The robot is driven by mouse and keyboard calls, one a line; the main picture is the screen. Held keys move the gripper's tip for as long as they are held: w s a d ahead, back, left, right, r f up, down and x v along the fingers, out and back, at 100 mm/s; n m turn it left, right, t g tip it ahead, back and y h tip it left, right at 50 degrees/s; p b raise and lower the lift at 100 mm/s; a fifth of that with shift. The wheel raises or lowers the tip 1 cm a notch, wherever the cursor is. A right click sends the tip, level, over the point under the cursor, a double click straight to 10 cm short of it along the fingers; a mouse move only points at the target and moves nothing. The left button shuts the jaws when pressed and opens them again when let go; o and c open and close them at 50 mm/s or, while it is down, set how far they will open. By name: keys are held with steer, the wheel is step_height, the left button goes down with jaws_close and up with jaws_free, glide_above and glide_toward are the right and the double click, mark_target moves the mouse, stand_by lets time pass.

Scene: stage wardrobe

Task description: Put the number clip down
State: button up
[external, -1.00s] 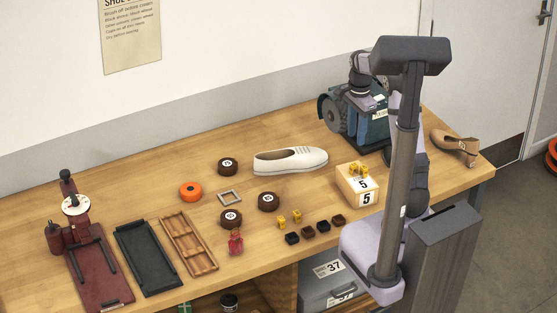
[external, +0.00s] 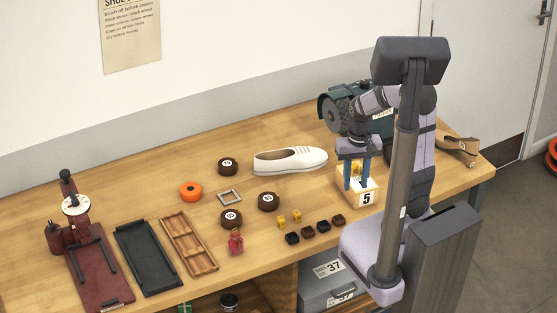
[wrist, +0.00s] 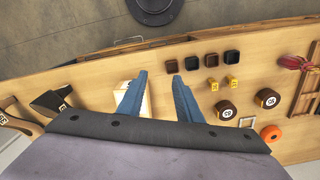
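My gripper (external: 358,186) points down over the pale wooden box (external: 357,195) marked 5 at the right of the bench. In the wrist view its two blue fingers (wrist: 156,72) are apart, with bare bench showing between the tips and nothing visible held. A bit of yellow, likely a number clip (external: 358,167), shows between the fingers at the box in the external view; the fingers hide much of the box top. Two more small yellow clips (external: 282,220) lie on the bench left of the box; they also show in the wrist view (wrist: 213,85).
Several dark square pieces (external: 308,232) lie near the bench's front edge. A white shoe (external: 290,161) and brown round tins (external: 268,201) lie left. A green machine (external: 342,108) stands behind my arm, and a tan shoe (external: 458,147) sits at the right end.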

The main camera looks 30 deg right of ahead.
steer(key=s+n, duration=0.1)
steer(key=s+a+f+n, duration=0.1)
steer(key=s, duration=0.1)
steer(key=s+f+n, duration=0.1)
steer(key=shift+s+a+n, duration=0.2)
steer(key=shift+s+n, duration=0.1)
steer(key=shift+o, duration=0.5)
